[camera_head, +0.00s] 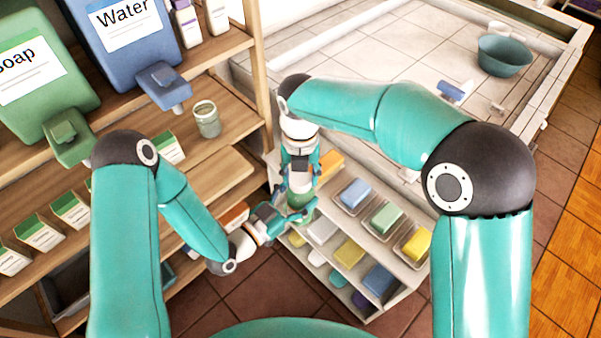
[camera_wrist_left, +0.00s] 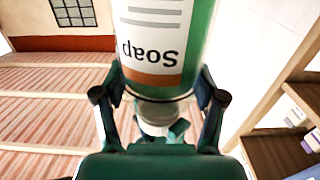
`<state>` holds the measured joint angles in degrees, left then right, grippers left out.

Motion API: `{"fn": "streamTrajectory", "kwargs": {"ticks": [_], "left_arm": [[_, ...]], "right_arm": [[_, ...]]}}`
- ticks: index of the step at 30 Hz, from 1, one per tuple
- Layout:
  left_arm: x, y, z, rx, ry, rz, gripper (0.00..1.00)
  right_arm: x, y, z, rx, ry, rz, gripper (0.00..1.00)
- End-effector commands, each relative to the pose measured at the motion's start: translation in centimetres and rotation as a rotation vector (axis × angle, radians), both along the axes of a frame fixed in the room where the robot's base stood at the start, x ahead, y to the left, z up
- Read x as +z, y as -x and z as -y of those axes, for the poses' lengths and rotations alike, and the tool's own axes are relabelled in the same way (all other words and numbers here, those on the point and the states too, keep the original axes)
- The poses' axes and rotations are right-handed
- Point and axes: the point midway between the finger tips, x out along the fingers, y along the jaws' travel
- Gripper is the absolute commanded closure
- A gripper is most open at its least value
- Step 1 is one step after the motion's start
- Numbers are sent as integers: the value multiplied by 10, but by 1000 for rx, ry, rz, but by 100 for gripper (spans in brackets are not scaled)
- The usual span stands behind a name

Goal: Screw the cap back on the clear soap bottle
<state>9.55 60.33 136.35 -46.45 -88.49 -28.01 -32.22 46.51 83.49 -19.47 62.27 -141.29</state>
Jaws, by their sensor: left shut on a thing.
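The soap bottle (camera_wrist_left: 165,45), green with a white and brown label, fills the upper middle of the left wrist view. Its label reads upside down there. My left gripper (camera_wrist_left: 157,100) is shut around the bottle's end, a finger on each side. A pale round part (camera_wrist_left: 157,118), neck or cap, shows between the fingers; I cannot tell which. In the head view my left gripper (camera_head: 280,216) is beside the shelf rack. My right gripper (camera_head: 300,200) points down right next to it. Its fingers are small and overlapped, so their state is unclear. I cannot make out a separate cap.
A wooden shelf at left bears a green soap dispenser (camera_head: 45,85), a blue water dispenser (camera_head: 125,38) and a greenish jar (camera_head: 207,120). A rack (camera_head: 350,215) of coloured soap bars stands under my right forearm. A teal bowl (camera_head: 504,56) sits in the tiled basin (camera_head: 400,45).

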Motion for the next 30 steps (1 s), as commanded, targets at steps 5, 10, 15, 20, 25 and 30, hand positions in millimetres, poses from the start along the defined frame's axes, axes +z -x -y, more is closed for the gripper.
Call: {"fn": "streamTrajectory", "kwargs": {"ticks": [5,10,15,20,25,30], "left_arm": [[1,0,0,1,1,3,100],[1,0,0,1,1,3,100],[1,0,0,1,1,3,100],[1,0,0,0,1,3,100],[1,0,0,0,1,3,100],[1,0,0,-1,1,3,100]], "right_arm": [[1,0,0,0,0,0,88],[1,0,0,-35,0,0,93],[0,0,0,-275,-1,1,93],[0,0,0,-631,-2,2,93],[0,0,0,-1015,-5,3,93],[0,0,0,-1399,-7,4,93]]}}
